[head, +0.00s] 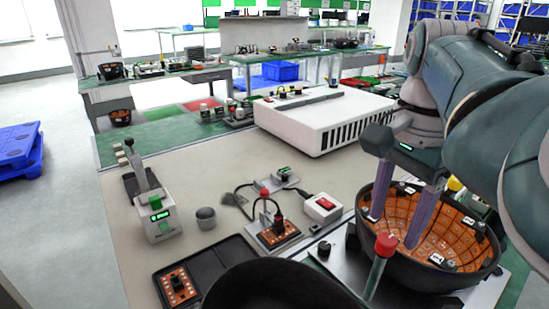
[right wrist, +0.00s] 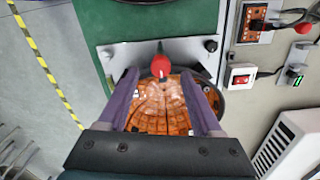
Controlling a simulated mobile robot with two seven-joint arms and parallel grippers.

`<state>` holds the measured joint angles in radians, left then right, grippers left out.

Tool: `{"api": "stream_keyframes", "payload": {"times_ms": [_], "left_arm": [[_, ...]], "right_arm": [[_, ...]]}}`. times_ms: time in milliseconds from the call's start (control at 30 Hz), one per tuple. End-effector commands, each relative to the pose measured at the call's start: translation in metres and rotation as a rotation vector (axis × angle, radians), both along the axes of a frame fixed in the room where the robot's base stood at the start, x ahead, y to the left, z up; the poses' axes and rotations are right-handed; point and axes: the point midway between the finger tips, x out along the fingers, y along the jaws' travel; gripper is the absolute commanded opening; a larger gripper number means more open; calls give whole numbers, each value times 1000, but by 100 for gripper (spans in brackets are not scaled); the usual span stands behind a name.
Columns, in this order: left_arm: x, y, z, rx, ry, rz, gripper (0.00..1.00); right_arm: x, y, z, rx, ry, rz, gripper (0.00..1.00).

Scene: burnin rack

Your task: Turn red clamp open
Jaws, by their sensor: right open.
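The red clamp shows as a red ball knob (head: 386,243) on a grey-green lever that stands upright in the head view. In the right wrist view the red knob (right wrist: 160,66) lies between the fingertips, in front of the orange-lined bowl. My right gripper (head: 394,231) is open, with its two purple fingers pointing down near the knob. The right wrist view shows the fingers (right wrist: 158,76) apart on either side of the knob, with no visible contact. My left gripper is not seen.
A black bowl with an orange inside (head: 462,262) stands right behind the knob. A second red knob (head: 264,193) rises by an orange board (head: 278,235). A white switch box (head: 323,207) and a black tray (head: 197,258) lie left. A white case (head: 325,118) stands behind.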

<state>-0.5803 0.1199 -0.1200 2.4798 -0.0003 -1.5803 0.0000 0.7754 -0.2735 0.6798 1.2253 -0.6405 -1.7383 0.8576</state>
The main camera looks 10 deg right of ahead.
Motion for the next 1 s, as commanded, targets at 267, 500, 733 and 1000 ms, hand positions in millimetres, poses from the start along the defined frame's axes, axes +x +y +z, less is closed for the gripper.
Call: {"api": "stream_keyframes", "payload": {"times_ms": [267,500,733,1000], "left_arm": [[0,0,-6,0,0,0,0],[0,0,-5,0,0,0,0],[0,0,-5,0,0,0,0],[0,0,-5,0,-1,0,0]], "right_arm": [[0,0,-33,0,0,0,66],[0,0,-35,-1,-1,0,66],[0,0,-34,-1,-1,0,46],[0,0,-34,-1,-1,1,16]]}}
